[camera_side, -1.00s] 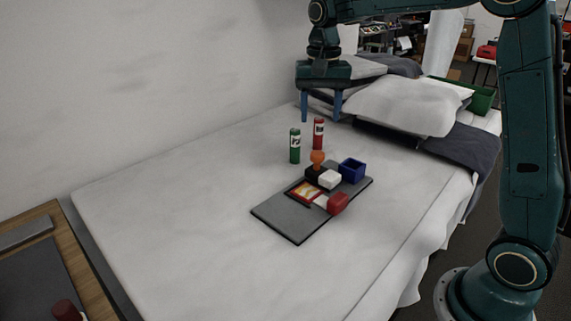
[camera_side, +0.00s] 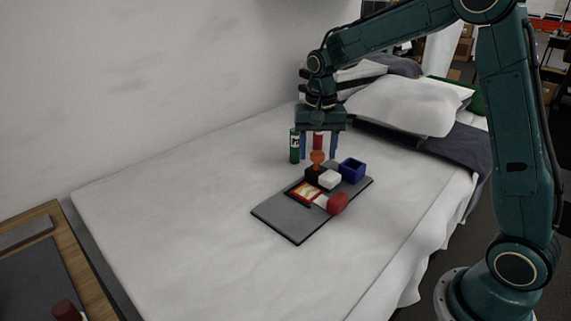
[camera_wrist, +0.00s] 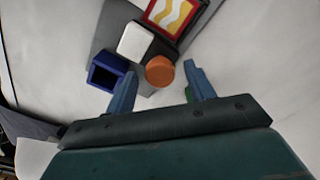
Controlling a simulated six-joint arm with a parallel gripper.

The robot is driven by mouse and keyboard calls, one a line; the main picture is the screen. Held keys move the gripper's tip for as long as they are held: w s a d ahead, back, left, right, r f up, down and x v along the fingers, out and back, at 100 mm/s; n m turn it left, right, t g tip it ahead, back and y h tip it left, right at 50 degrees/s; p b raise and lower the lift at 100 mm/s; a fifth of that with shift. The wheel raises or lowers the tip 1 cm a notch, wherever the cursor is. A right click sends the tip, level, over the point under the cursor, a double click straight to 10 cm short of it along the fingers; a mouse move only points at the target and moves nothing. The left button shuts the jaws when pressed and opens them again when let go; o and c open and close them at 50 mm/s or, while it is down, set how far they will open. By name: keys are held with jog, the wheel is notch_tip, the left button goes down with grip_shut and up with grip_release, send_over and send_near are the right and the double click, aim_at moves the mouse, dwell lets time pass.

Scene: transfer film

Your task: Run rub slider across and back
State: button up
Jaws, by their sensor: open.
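An orange round knob (camera_side: 317,158) stands on a black block (camera_side: 313,174) at the back of the grey board (camera_side: 275,218); I take this to be the rub slider, though that is not certain. The film (camera_side: 302,191), with a red border and a yellow-white pattern, lies on the board in front of it. My gripper (camera_side: 318,157) points down, open and empty, its fingers on either side of the knob in the side view. In the wrist view the knob (camera_wrist: 160,71) shows between the fingertips; I cannot tell whether they touch it.
A white block (camera_side: 329,179) and a blue open box (camera_side: 352,169) stand close beside the knob. A red block (camera_side: 338,203) sits at the board's right edge. A green tube (camera_side: 294,146) and a partly hidden red tube (camera_side: 318,140) stand behind. The bed's left side is clear.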

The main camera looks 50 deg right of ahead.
grip_shut()
jog(key=a, duration=1.3)
jog(key=shift+r, duration=0.1)
grip_release()
jog(key=shift+d, duration=0.1)
notch_tip(320, 180, up, 14)
dwell(0.7)
